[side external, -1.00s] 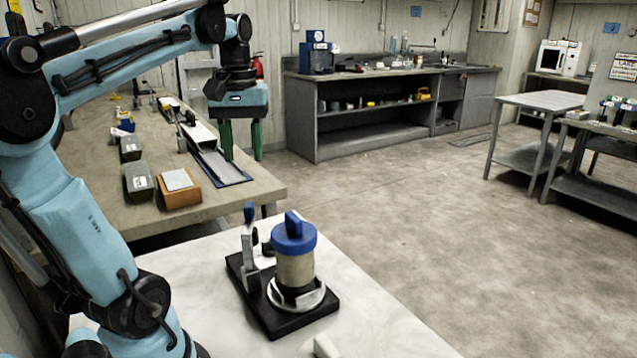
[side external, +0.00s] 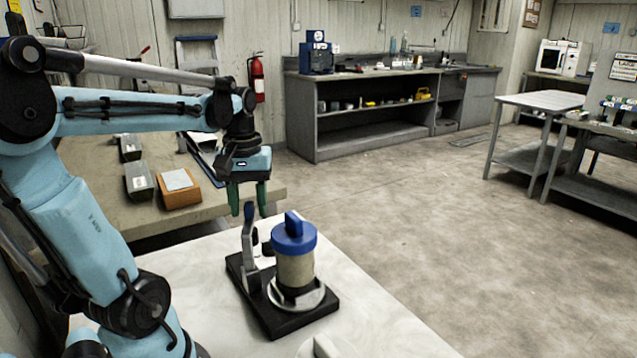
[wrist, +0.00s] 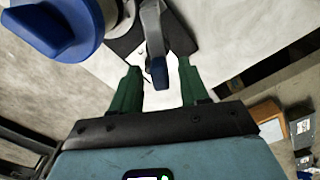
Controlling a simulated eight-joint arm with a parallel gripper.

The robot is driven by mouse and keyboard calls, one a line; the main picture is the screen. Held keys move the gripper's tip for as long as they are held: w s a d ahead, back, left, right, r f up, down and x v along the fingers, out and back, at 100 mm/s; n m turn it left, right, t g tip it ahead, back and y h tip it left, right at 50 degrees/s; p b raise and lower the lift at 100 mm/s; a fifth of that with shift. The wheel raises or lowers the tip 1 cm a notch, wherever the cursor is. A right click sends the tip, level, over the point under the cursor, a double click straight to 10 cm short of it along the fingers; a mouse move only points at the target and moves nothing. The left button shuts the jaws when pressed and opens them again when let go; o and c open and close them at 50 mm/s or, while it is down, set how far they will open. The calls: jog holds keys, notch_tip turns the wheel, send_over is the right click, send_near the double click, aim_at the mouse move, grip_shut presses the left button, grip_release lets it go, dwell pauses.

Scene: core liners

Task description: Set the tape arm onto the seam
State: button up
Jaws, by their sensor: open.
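The tape arm (side external: 248,233) is a grey lever with a blue tip, standing upright on a black base plate (side external: 315,317). Beside it on the plate stands a beige core liner (side external: 296,268) with a blue knobbed cap (side external: 294,236). My gripper (side external: 248,212) has green fingers pointing down, right above the tape arm's blue tip. In the wrist view my gripper (wrist: 160,82) is open, and the blue tip of the tape arm (wrist: 159,72) shows between the fingers, not held. The seam cannot be made out in these frames.
The white table (side external: 385,330) is mostly clear around the base, with a white piece (side external: 318,347) at its front edge. Behind, a bench (side external: 100,200) carries an orange box (side external: 178,187) and grey boxes (side external: 139,181).

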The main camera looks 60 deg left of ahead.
jog(key=shift+c, duration=0.2)
grip_shut()
jog(key=shift+w+d+f+m, duration=0.1)
jog(key=shift+m, duration=0.2)
jog(key=shift+w+d+m, duration=0.35)
jog(key=shift+d+m, duration=0.1)
jog(key=shift+m, duration=0.75)
jog(key=shift+w+d+m, duration=0.4)
jog(key=shift+m, duration=0.8)
jog(key=shift+w+d+m, duration=0.35)
jog(key=shift+d+m, duration=0.1)
jog(key=shift+m, duration=0.75)
